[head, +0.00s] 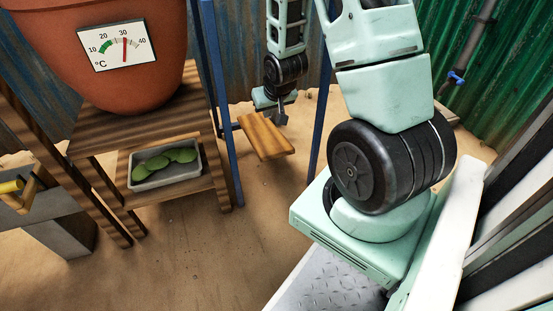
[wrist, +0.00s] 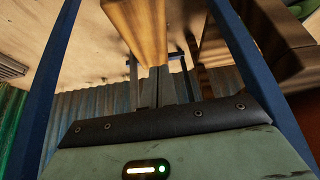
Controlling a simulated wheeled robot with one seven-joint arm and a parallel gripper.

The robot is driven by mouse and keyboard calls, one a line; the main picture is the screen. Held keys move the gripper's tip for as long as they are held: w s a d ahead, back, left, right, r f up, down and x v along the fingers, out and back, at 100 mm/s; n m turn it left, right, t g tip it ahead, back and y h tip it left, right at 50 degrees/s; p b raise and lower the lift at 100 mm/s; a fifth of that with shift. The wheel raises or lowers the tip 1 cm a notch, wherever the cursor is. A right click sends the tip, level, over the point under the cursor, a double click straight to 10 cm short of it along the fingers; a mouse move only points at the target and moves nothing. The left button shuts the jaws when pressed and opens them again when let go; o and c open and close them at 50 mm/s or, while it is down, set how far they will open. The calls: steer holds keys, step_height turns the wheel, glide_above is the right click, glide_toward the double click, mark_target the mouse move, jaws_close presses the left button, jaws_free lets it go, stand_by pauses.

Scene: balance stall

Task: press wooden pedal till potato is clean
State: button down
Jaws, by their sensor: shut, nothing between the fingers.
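The wooden pedal (head: 265,136) is a flat plank between blue posts, low above the sandy ground in the head view. In the wrist view the pedal (wrist: 140,28) comes in from the top middle. My gripper (head: 280,118) is shut and empty, pointing down at the pedal's far end. In the wrist view my gripper's fingertips (wrist: 160,72) are together at the pedal's edge; I cannot tell whether they touch it. No potato is visible in either view.
A clay pot (head: 145,75) with a temperature dial (head: 117,46) stands on a wooden shelf (head: 125,125) at left. A grey tray (head: 160,183) of flat green pieces sits below. Blue posts (head: 225,110) flank the pedal. Corrugated walls (head: 480,70) close the back. Open sand lies in front.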

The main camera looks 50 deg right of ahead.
steer(key=s+d+f+m+b, duration=0.1)
steer(key=d+f+b, duration=0.1)
steer(key=d+f, duration=0.2)
steer(key=shift+s+f+h, duration=0.25)
steer(key=shift+f+h, duration=0.05)
steer(key=shift+f, duration=0.05)
steer(key=shift+f, duration=0.1)
steer(key=b, duration=0.7)
glide_above(275, 144)
steer(key=s, duration=0.1)
steer(key=f, duration=0.9)
steer(key=shift+a+f, duration=0.15)
steer(key=shift+a, duration=0.25)
steer(key=shift+s+a+f+b, duration=0.15)
steer(key=shift+f+b, duration=0.15)
steer(key=shift+f, duration=0.2)
steer(key=shift+s+a+f+b, duration=0.1)
steer(key=shift+f+b, duration=0.2)
steer(key=shift+f, duration=0.15)
steer(key=shift+s+f+b, duration=0.2)
steer(key=shift+f+b, duration=0.25)
steer(key=shift+f, duration=0.1)
